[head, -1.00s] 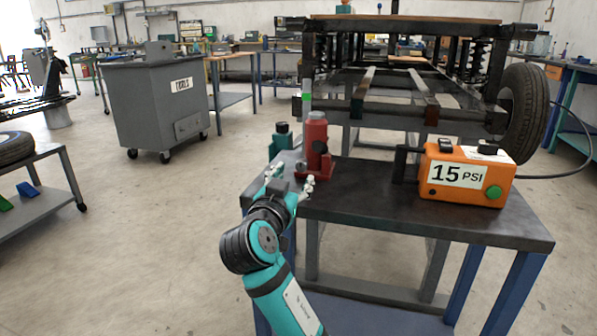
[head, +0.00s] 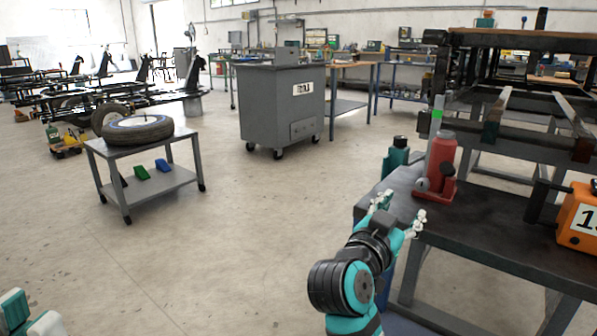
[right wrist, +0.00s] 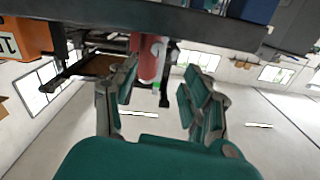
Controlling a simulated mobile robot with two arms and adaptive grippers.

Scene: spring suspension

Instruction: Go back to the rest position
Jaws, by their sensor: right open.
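My right gripper (head: 401,208) is open and empty in the head view, its fingers spread near the left corner of the dark workbench (head: 480,222). The red bottle jack (head: 440,160) stands upright on that bench, just beyond the fingers and apart from them. In the right wrist view, the two teal-padded fingers (right wrist: 160,80) are apart, and the red jack (right wrist: 148,62) shows beyond the gap between them. A teal and white piece of my left arm (head: 30,315) shows at the bottom left edge of the head view; its jaws cannot be made out.
A teal bottle (head: 396,158) stands beside the jack. An orange 15 PSI box (head: 580,218) is on the bench at right, with the black frame (head: 520,130) behind. A tire (head: 137,129) lies on a low cart (head: 160,183). A grey tool cabinet (head: 282,108) stands beyond open floor.

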